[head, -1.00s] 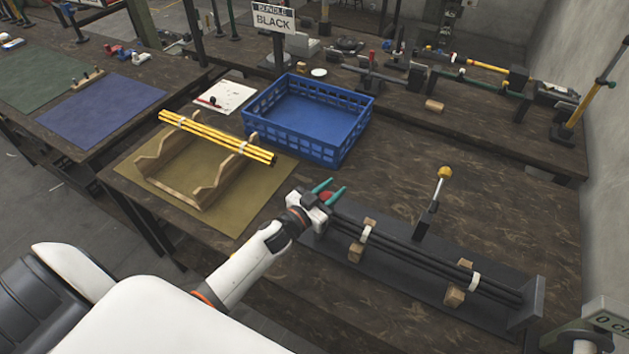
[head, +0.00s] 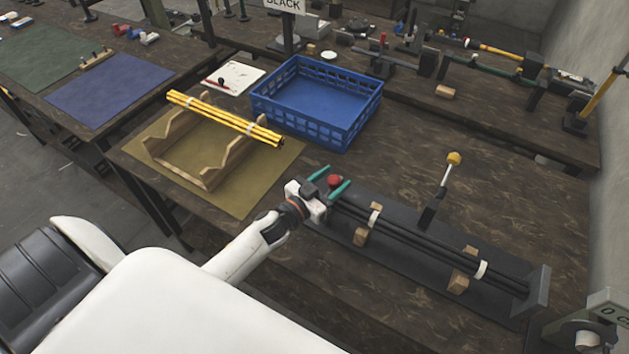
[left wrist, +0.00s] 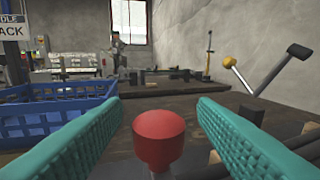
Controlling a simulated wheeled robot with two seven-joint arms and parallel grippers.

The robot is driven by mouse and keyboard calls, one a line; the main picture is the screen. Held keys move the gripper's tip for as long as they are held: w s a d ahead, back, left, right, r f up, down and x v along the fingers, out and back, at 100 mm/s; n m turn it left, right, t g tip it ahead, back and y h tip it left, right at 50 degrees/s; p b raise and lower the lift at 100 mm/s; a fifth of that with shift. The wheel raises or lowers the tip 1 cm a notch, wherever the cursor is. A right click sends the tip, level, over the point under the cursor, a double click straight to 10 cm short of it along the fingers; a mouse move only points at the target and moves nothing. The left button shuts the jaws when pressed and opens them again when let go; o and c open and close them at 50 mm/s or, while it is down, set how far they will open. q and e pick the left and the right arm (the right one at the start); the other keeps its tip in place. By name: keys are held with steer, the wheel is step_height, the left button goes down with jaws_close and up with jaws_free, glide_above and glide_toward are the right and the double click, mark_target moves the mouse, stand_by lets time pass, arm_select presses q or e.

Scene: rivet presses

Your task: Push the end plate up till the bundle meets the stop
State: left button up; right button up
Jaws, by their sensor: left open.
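A bundle of black rods (head: 425,247) with white bands lies on wooden blocks (head: 458,284) along a dark base (head: 408,284). A grey upright plate (head: 537,291) stands at the base's right end. The rods end very close to it; I cannot tell whether they touch. A red knob (head: 334,181) is at the other end, next to my left gripper (head: 338,175). This gripper is open, its green fingers on either side of the knob. In the left wrist view the knob (left wrist: 158,140) shows between the fingers with gaps. The end plate is hidden by the gripper. My right gripper is out of view.
A yellow-knobbed lever (head: 453,160) rises behind the bundle. A blue crate (head: 345,132) stands beyond it. A yellow bundle (head: 225,118) rests on a wooden cradle (head: 200,172) at left. Bare tabletop lies between crate and base.

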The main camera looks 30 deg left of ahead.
arm_select(q)
steer(key=b+v, duration=0.1)
steer(key=v, duration=0.8)
